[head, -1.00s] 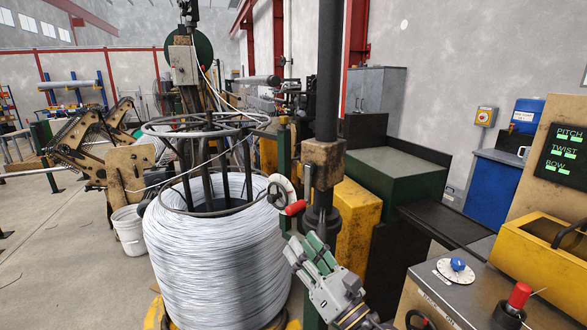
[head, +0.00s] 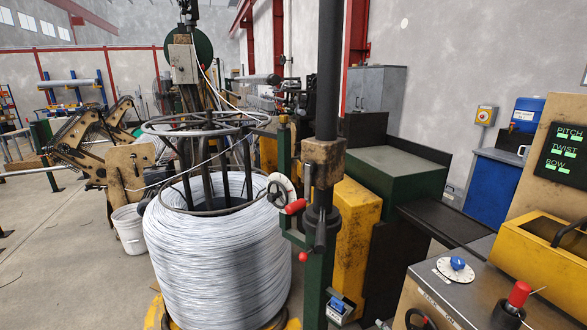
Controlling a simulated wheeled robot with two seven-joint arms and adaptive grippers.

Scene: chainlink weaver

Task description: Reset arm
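Neither of my grippers shows in the head view. A small grey piece at the bottom edge, right of the green post (head: 315,275), may be part of my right arm; it is too small to tell. A round white dial with a dark handwheel (head: 281,193) and a red handle (head: 295,207) sits on the post beside the wire coil (head: 215,265). A red ball knob (head: 303,257) is lower on the post. A small box with a blue top (head: 340,305) is in view near the post's foot.
A metal-topped console (head: 470,295) at the lower right carries a blue-knobbed dial (head: 458,263) and a red-topped control (head: 519,294). A panel (head: 567,155) reads PITCH, TWIST, ROW. A white bucket (head: 129,229) stands left of the coil. Open floor lies at the left.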

